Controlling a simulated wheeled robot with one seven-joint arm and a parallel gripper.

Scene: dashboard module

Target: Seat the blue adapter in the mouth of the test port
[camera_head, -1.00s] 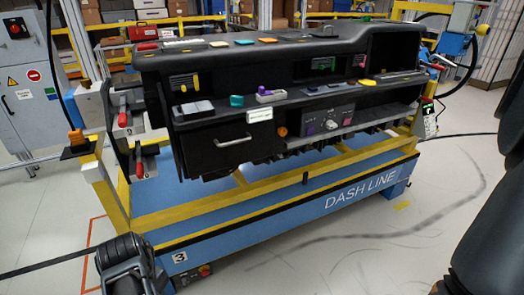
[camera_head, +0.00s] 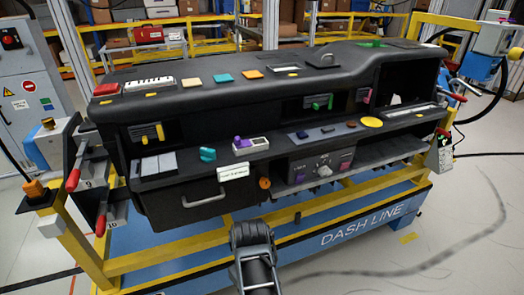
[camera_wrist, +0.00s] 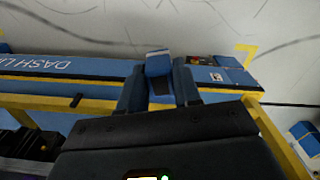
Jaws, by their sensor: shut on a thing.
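In the wrist view a small blue block, which looks like the blue adapter (camera_wrist: 158,63), sits between the fingertips of my gripper (camera_wrist: 158,84). The fingers are shut on it, and its far end sticks out past them. In the head view my arm rises from the bottom middle, in front of the dashboard module (camera_head: 165,213). The adapter cannot be made out there. A white label (camera_head: 233,172), too small to read, hangs on the module's front edge, with a round orange part (camera_head: 264,183) beside it. I cannot tell which opening is the test port.
A purple part (camera_head: 240,143) and a teal part (camera_head: 207,154) are on the module's lower ledge. A drawer handle (camera_head: 204,198) is at its lower left. A yellow frame and blue base (camera_head: 350,240) lie below. Red-handled clamps (camera_head: 73,180) stand at the left.

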